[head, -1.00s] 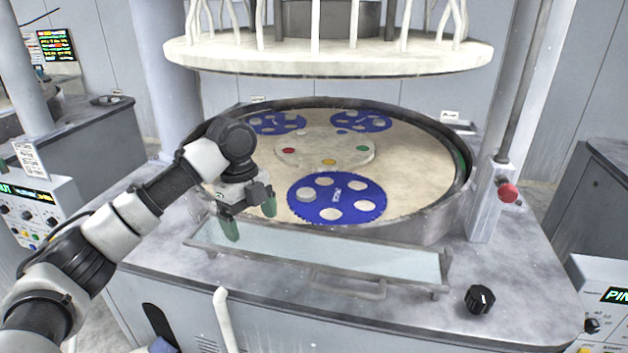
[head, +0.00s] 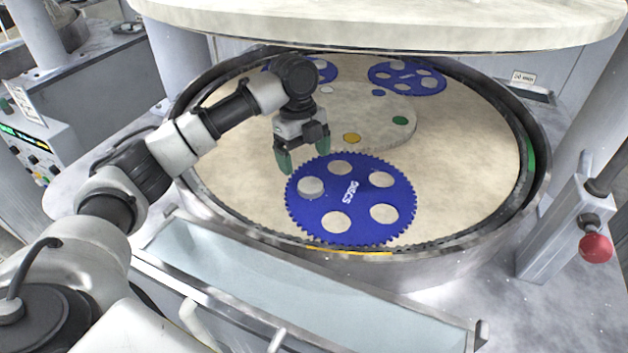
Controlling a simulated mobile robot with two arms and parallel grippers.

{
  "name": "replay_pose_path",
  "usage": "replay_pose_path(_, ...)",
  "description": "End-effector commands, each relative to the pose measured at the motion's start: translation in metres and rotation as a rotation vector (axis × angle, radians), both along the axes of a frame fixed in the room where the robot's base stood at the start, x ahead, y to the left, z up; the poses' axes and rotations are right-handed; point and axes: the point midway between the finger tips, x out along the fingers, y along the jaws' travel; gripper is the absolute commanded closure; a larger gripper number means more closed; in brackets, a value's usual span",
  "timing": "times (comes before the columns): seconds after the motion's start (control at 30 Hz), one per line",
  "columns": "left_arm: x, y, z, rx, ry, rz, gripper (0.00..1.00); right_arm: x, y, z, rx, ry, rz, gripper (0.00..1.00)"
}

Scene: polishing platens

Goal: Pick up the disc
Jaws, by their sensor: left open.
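A blue toothed carrier (head: 350,199) marked "DISCS" lies on the beige platen (head: 465,180) near its front edge. It has several round holes. A grey disc (head: 311,187) with a visible side edge sits at the carrier's left hole. The other holes show only a beige surface. My left gripper (head: 304,155), with green fingertips, is open and empty. It hangs above the platen, just behind the disc in the picture, apart from it. My right gripper is not in view.
A raised rim (head: 545,200) surrounds the platen. A large upper plate (head: 400,22) hangs overhead. Two more blue carriers lie at the back, one at the right (head: 408,77). A clear-topped tray (head: 300,292) runs along the front. A red knob (head: 596,248) stands at the right.

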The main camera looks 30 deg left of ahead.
Motion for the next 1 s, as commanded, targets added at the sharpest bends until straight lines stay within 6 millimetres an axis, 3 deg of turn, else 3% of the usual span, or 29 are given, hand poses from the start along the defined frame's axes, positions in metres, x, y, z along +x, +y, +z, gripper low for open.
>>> replay_pose_path(0.33, 0.0, -0.006, -0.031, 0.001, 0.002, 0.0, 0.11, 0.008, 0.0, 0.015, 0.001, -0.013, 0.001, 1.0)
replay_pose_path(0.6, 0.001, -0.011, -0.068, 0.001, 0.001, 0.001, 0.11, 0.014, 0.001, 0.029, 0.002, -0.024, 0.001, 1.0)
replay_pose_path(0.87, 0.0, -0.013, -0.075, 0.0, 0.001, 0.0, 0.11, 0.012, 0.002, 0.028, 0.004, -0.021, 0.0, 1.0)
replay_pose_path(1.0, 0.0, -0.013, -0.076, 0.0, 0.003, -0.001, 0.31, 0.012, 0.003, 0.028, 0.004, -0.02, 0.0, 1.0)
